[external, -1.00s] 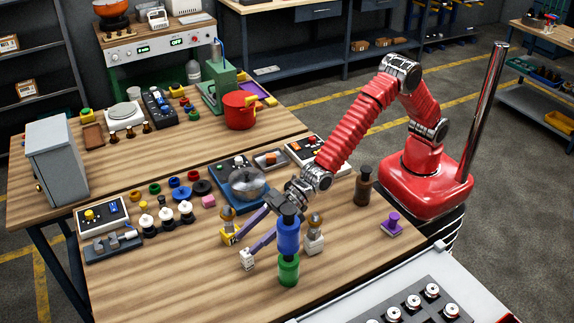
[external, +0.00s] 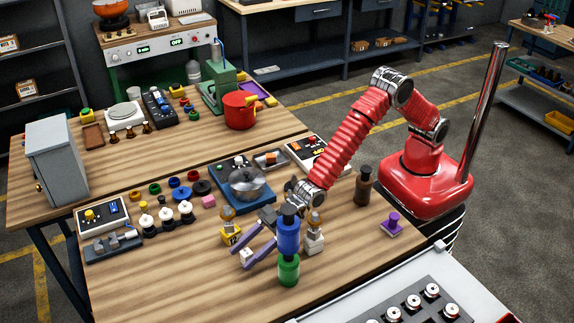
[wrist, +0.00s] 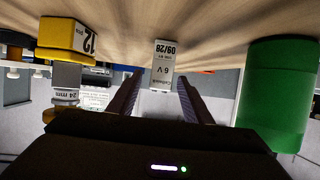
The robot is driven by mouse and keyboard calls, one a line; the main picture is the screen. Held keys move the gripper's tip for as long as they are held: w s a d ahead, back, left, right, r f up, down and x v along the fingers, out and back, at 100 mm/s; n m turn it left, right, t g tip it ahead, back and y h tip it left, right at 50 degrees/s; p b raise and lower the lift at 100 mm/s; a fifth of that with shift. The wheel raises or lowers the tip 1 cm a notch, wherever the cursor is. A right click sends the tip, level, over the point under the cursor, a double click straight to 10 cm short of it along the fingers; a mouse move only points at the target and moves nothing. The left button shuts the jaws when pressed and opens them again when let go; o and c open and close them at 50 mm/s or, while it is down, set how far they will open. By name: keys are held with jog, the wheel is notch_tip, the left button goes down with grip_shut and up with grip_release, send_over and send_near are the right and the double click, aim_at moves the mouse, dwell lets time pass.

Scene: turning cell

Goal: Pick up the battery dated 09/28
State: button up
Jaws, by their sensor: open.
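The battery, a small white block printed "6 V" and "09/28" (wrist: 162,65), stands on the wooden table in the wrist view, which shows the scene upside down. It also shows in the external view (external: 246,257), near the tips of my gripper. My gripper (external: 240,258) is open, with its two purple fingers one on each side of the battery. In the wrist view the fingertips (wrist: 160,80) also flank the battery, with a visible gap on both sides. I cannot tell how far the tips reach past its near face.
A yellow block marked "12" (external: 230,236) stands on the other side. The table front is clear.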

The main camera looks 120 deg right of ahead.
jog(key=shift+w+f, duration=0.1)
jog(key=shift+w, duration=0.1)
jog(key=shift+c, duration=0.3)
grip_shut()
dwell(0.5)
